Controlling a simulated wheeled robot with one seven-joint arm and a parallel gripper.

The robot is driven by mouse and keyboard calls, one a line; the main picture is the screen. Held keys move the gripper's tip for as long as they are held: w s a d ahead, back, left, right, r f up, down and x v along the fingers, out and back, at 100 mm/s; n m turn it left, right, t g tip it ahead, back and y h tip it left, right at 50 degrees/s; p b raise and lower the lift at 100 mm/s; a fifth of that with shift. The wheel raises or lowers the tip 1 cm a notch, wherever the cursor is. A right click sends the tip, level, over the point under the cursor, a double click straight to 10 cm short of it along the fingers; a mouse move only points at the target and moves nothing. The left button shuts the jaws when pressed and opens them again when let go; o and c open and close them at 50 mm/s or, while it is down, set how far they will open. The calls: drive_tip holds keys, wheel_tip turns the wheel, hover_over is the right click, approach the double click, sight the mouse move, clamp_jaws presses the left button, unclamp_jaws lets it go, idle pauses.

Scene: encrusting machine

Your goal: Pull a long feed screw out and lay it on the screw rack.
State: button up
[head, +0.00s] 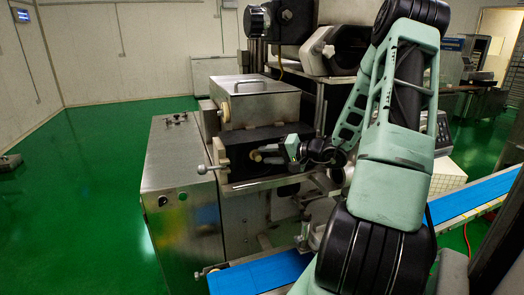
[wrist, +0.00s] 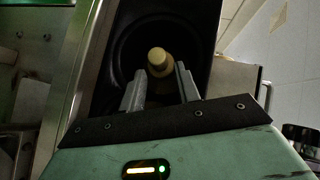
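A cream rounded end (wrist: 159,58), which looks like the end of a feed screw, shows in the dark round opening of the machine in the wrist view. It also shows in the head view (head: 257,156) at the dark front below the steel hopper. The rest of the screw is hidden inside. My gripper (wrist: 160,78) is open, with one grey finger on each side of the line to this end. The fingertips are close to it; I cannot tell whether they touch. In the head view my gripper (head: 272,152) is at the same opening. I cannot make out a screw rack.
A steel hopper box (head: 256,103) with a lid sits above the opening. A ball-ended lever (head: 203,169) sticks out at the left. A blue conveyor belt (head: 262,273) runs below. The green floor (head: 90,200) at the left is mostly clear.

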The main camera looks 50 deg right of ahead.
sight(253, 154)
drive_tip(key=shift+p+x, duration=0.35)
drive_tip(key=shift+x, duration=1.1)
clamp_jaws()
